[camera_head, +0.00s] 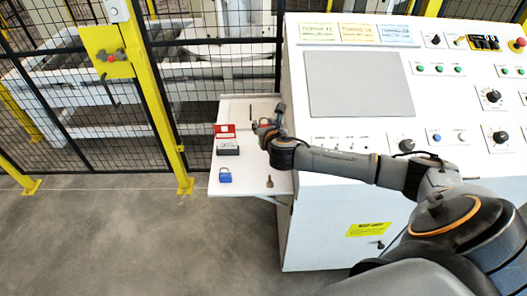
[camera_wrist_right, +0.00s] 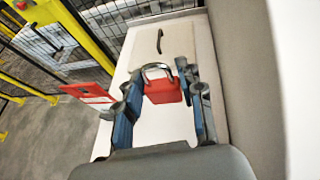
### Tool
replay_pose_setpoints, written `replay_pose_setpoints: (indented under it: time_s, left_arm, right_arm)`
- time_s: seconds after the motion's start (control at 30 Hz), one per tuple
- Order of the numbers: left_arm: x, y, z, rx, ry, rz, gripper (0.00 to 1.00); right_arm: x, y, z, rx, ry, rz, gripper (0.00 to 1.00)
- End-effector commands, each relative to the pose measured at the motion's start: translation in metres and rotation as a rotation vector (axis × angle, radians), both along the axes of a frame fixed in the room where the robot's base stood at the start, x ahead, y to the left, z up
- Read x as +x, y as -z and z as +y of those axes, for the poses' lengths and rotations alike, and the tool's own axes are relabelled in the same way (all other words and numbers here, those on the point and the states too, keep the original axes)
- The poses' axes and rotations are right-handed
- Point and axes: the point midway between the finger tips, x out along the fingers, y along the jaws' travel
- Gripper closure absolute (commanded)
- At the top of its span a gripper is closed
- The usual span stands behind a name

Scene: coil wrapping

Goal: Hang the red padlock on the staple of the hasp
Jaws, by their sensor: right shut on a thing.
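The red padlock (camera_wrist_right: 163,90) is between the two fingers of my right gripper (camera_wrist_right: 162,88), which is shut on it. Its metal shackle stands up at the far side, away from the palm, in the right wrist view. In the head view my right gripper (camera_head: 266,124) is over the white side shelf, and the padlock is mostly hidden by the fingers. A yellow plate (camera_head: 96,42) on the fence gate carries a small grey and red fitting, left of and apart from my gripper. The hasp's staple is too small to make out. My left gripper is not in view.
The shelf (camera_head: 205,186) holds a red and white card or box (camera_head: 224,130), a grey-black block (camera_head: 228,150), a blue padlock (camera_head: 225,175) and a small brown item (camera_head: 270,182). A yellow post (camera_head: 160,100) and mesh fence stand left; the control console (camera_head: 315,215) stands right.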

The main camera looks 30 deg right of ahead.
Motion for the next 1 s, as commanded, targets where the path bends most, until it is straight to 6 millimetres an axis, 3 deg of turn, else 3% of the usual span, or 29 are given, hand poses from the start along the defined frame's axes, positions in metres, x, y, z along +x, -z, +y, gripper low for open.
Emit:
replay_pose_setpoints:
  time_s: [0.3, 0.9, 1.0]
  left_arm:
    - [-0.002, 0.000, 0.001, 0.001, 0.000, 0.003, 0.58]
    - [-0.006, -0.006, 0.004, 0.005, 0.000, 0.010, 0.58]
    - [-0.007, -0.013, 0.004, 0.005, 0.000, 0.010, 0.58]
  right_arm:
    - [0.001, 0.003, 0.000, 0.002, 0.001, -0.001, 0.99]
    - [0.000, 0.087, 0.000, 0.002, 0.002, 0.001, 0.99]
    - [0.000, 0.092, 0.000, 0.001, 0.002, -0.001, 0.99]
